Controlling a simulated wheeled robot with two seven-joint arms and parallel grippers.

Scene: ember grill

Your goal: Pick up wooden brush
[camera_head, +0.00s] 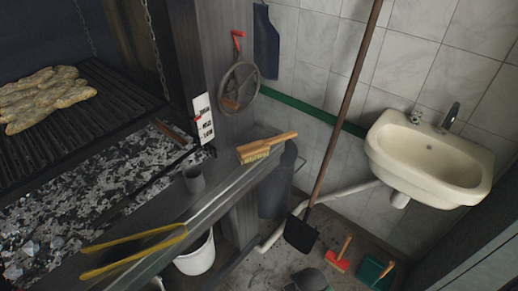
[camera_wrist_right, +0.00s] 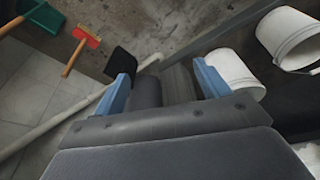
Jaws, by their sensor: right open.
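The wooden brush (camera_head: 266,147) has a light wooden handle pointing right and pale yellow bristles facing down. In the head view it lies on the far end of the grey metal ledge (camera_head: 225,185) in front of the grill. My right gripper (camera_wrist_right: 164,86) shows in its wrist view with two blue fingers spread wide and nothing held between them. The wooden brush does not show in that view. My left gripper is not in view.
A long-handled black shovel (camera_head: 301,235) leans by the wall near the sink (camera_head: 430,160). White buckets (camera_wrist_right: 235,72), a red brush (camera_wrist_right: 86,38) and a green dustpan (camera_wrist_right: 42,15) are on the floor.

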